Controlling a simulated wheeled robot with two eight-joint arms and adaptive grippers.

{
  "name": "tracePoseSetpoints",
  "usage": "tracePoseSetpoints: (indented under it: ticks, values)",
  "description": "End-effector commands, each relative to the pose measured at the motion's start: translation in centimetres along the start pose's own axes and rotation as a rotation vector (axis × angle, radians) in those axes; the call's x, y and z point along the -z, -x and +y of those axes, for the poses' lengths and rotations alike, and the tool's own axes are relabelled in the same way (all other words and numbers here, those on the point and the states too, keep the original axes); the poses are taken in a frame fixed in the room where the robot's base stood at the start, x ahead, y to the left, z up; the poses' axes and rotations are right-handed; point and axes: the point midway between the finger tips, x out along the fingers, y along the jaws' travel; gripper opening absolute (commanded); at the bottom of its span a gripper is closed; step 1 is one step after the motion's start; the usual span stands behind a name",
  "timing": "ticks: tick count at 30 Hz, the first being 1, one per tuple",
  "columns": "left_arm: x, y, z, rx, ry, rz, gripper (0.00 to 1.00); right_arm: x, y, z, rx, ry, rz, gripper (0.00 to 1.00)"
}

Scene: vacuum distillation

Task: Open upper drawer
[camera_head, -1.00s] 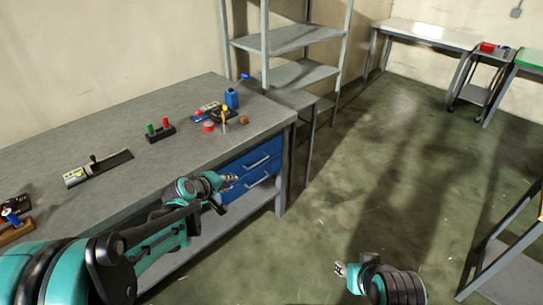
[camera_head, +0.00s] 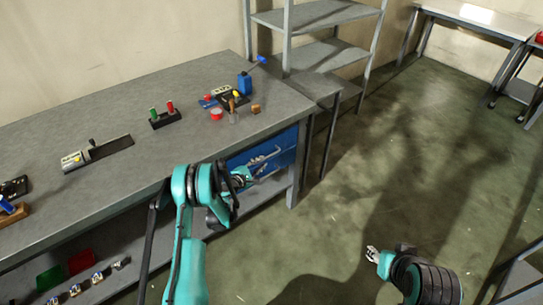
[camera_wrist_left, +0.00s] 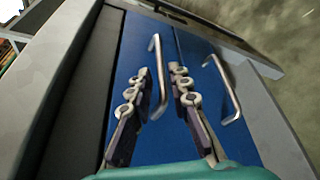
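The blue upper drawer (camera_head: 287,139) sits under the right end of the workbench and looks closed. In the left wrist view the scene is turned sideways: the upper drawer (camera_wrist_left: 130,62) is the left blue panel, with its metal bar handle (camera_wrist_left: 155,70). The lower drawer's handle (camera_wrist_left: 228,90) is to the right. My left gripper (camera_wrist_left: 160,72) is open, its fingers on either side of the upper handle. I cannot tell whether they touch it. In the head view my left gripper (camera_head: 250,172) partly hides the drawers. My right gripper (camera_head: 372,254) is over the floor, away from the bench.
The workbench top (camera_head: 200,90) holds a blue bottle (camera_head: 245,84), a black stand with red and green items (camera_head: 165,117) and other small things. A lower shelf (camera_head: 130,245) runs underneath. A metal rack (camera_head: 315,18) stands behind. The floor (camera_head: 350,190) to the right is open.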

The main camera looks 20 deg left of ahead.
Motion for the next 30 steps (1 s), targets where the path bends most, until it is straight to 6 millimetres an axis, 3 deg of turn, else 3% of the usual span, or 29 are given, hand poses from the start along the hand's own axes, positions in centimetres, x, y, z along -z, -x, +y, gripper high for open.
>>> tracePoseSetpoints:
  ticks: [6, 12, 22, 24, 30]
  values:
    - [0.1, -3.9, -0.3, 0.002, -0.004, -0.001, 0.19, -0.9, -1.2, 0.0, 0.0, 0.0, 0.0, 0.4]
    - [0.0, -6.0, -0.2, 0.002, -0.004, -0.001, 0.19, -1.2, -1.7, 0.0, 0.0, 0.0, 0.0, 0.4]
    - [-0.1, -6.4, 0.0, 0.002, -0.004, 0.0, 0.19, -1.2, -1.7, 0.0, 0.0, 0.0, 0.0, 0.4]
    - [-0.1, -6.4, 0.0, 0.002, -0.004, 0.0, 0.0, -1.2, -1.7, 0.0, 0.0, 0.0, 0.0, 0.4]
    - [-0.1, -6.4, 0.0, 0.002, -0.005, 0.0, 0.0, -1.2, -1.7, 0.0, 0.0, 0.0, 0.0, 0.4]
